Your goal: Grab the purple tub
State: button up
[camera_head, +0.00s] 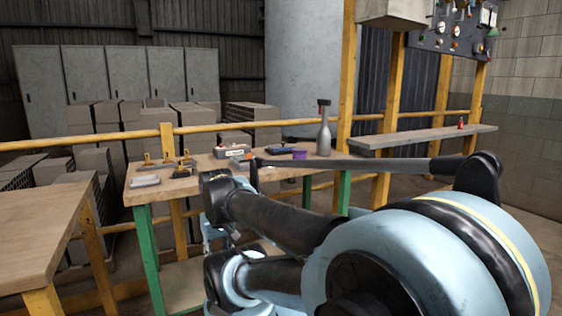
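The purple tub (299,153) is small and stands on the wooden workbench (185,186), toward its right side. It is left of a grey bottle with a dark neck and red top (324,130). The tub is small in view and its inside cannot be seen. My own arm fills the lower right and reaches toward the bench, with a thin dark bar of it passing just in front of the tub. I cannot make out my gripper's fingers anywhere.
On the bench are a white-and-red box (233,152), a dark blue item (280,151), yellow-handled tools (168,160) and a grey block (145,181). Yellow rails (235,126) run behind. Another wooden table (40,228) stands left; a grey shelf (425,140) is right.

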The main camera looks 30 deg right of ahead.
aim_at(297, 153)
jog(key=u, duration=0.7)
jog(key=i, duration=0.35)
jog(key=z, duration=1.95)
